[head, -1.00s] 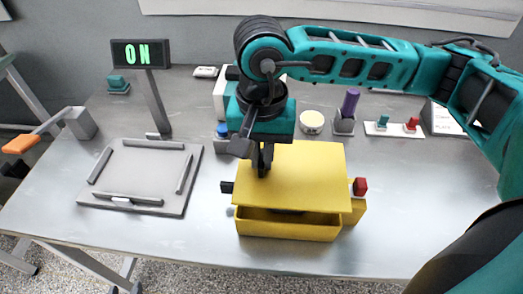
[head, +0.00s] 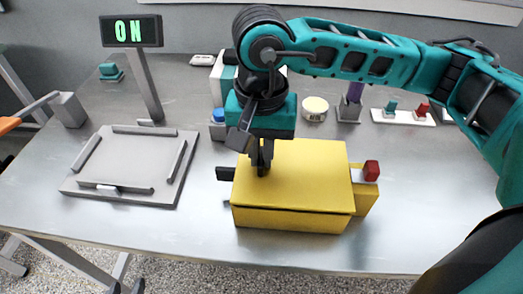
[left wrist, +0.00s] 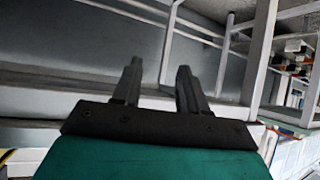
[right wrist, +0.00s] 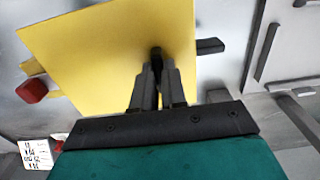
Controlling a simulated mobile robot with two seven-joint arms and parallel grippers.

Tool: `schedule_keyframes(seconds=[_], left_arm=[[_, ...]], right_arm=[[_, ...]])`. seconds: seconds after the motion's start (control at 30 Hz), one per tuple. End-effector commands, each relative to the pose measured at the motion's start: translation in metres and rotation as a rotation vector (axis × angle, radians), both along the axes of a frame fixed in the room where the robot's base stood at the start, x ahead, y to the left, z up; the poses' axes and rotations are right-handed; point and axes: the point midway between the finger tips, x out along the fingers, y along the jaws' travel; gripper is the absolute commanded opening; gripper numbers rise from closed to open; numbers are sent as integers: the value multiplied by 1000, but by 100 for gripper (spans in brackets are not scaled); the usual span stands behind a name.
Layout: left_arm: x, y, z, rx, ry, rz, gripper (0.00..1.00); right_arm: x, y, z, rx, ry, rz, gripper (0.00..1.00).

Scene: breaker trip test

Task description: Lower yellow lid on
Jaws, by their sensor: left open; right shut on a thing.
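The yellow lid (head: 305,175) lies over the yellow box (head: 290,219), with a thin dark line between them along the front. Whether it is fully seated I cannot tell. My right gripper (head: 261,170) is shut on the lid's small dark knob, near the lid's back left part. The right wrist view shows the fingers (right wrist: 157,85) closed around the dark knob (right wrist: 155,52), with the yellow lid (right wrist: 100,55) beneath. My left gripper (left wrist: 155,85) is open and empty in the left wrist view, away from the box.
A red block (head: 371,170) sticks out at the box's right and a dark tab (head: 225,173) at its left. A grey tray with bars (head: 130,160) lies left. A lit "ON" sign (head: 131,31) stands behind it. A blue-capped item (head: 218,117) and round pot (head: 315,108) stand behind the box.

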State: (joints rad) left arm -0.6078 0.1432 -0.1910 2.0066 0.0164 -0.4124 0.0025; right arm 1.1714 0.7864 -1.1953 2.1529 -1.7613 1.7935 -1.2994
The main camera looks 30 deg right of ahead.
Motion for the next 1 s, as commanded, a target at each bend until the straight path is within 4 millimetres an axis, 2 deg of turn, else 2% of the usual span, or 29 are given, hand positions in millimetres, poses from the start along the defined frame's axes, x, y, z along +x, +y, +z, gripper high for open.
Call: schedule_keyframes(seconds=[0.1,0.43,0.47,0.73,1.0], left_arm=[[3,-3,-3,-6,-6,-5,43],[3,-6,1,-8,-5,-15,43],[3,-6,1,-7,-6,-15,43],[4,-5,0,-6,-9,-12,43],[3,-2,-3,-2,-4,-8,43]], right_arm=[[0,0,-7,0,0,0,0],[0,0,-7,0,0,0,0],[0,0,-7,0,0,0,14],[0,0,-7,0,0,0,40],[0,0,-6,0,0,0,42]])
